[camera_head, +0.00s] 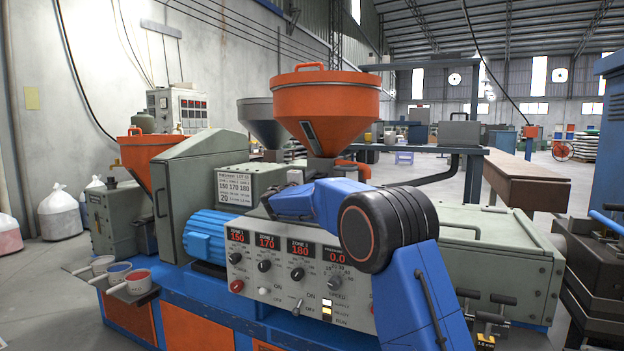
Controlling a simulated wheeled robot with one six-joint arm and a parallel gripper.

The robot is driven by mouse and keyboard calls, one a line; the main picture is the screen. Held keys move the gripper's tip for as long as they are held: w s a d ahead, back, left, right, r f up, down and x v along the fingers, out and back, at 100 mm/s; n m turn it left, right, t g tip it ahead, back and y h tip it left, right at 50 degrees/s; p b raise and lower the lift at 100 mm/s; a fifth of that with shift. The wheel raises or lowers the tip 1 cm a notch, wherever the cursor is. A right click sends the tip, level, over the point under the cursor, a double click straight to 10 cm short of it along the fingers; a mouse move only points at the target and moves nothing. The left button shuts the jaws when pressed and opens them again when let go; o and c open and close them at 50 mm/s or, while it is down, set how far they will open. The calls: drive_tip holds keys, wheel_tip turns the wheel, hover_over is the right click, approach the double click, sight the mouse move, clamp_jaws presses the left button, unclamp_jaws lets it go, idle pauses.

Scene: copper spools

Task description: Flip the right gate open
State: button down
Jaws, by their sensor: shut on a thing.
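My blue arm with its large black joint crosses the front of the extruder. The far end of the arm lies over the machine's top, and my gripper's jaws are not visible. No part is clearly recognisable as the right gate. Two small black handles, a left one (468,293) and a right one (503,298), stick out at the lower right beside my arm. Small yellow parts sit below them, with a label at the bottom edge. I cannot tell whether either handle belongs to a gate.
The control panel (262,250) with lit red displays is partly covered by my arm. An orange hopper (326,103) rises behind the arm. A grey-green machine housing (490,245) stands to the right. Small cups (138,283) sit at the left. Open floor (40,285) lies further left.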

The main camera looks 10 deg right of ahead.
drive_tip(key=shift+r+v, duration=0.2)
drive_tip(key=shift+v, duration=1.25)
drive_tip(key=shift+r+v, duration=0.2)
drive_tip(key=shift+v, duration=1.2)
drive_tip(key=shift+s, duration=0.1)
drive_tip(key=c, duration=1.8)
unclamp_jaws()
drive_tip(key=shift+s+a, duration=0.1)
drive_tip(key=shift+a, duration=0.05)
drive_tip(key=shift+o, duration=0.2)
drive_tip(key=v, duration=1.7)
drive_tip(key=shift+s, duration=0.15)
drive_tip(key=shift+a, duration=0.1)
